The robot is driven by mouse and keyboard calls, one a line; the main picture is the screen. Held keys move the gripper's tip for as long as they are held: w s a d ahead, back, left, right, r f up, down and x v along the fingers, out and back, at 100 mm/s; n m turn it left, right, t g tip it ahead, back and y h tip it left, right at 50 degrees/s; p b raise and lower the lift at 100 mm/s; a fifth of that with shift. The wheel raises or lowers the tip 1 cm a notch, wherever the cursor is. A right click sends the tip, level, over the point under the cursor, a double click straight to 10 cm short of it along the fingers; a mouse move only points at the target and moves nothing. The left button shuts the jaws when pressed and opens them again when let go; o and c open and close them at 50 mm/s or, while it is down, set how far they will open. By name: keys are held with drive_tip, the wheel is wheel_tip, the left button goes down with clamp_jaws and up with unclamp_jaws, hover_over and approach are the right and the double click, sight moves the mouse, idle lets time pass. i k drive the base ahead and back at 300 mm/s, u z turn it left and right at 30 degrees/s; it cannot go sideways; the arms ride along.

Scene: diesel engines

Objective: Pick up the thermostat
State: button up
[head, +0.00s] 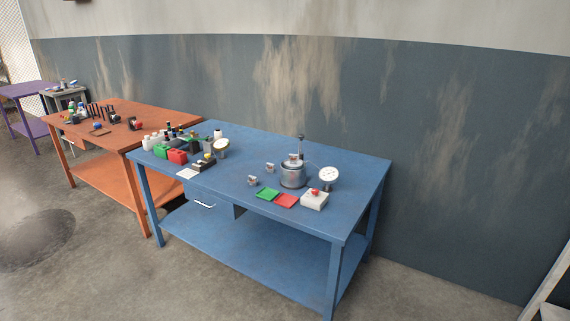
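The blue table (348,178) stands in the middle of the view. Near its right half, two small metal-and-reddish parts that look like thermostats stand left of a silver pot: a front one (252,180) and a back one (269,168). A third similar small part (294,158) shows at the top of the silver pot (292,178), by an upright rod. They are too small to make out details. My gripper is not in view.
Right of the pot are a round white dial (329,175) and a white box with a red button (314,199). In front lie a green tray (267,194) and a red tray (286,201). Bottles and boxes crowd the table's left end. An orange table (160,115) stands farther left.

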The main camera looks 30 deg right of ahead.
sight(293, 159)
drive_tip(key=u, duration=0.2)
drive_tip(key=i, duration=1)
drive_tip(key=u, duration=0.15)
drive_tip(key=k, duration=0.95)
drive_tip(key=z, duration=0.15)
drive_tip(key=i, duration=0.65)
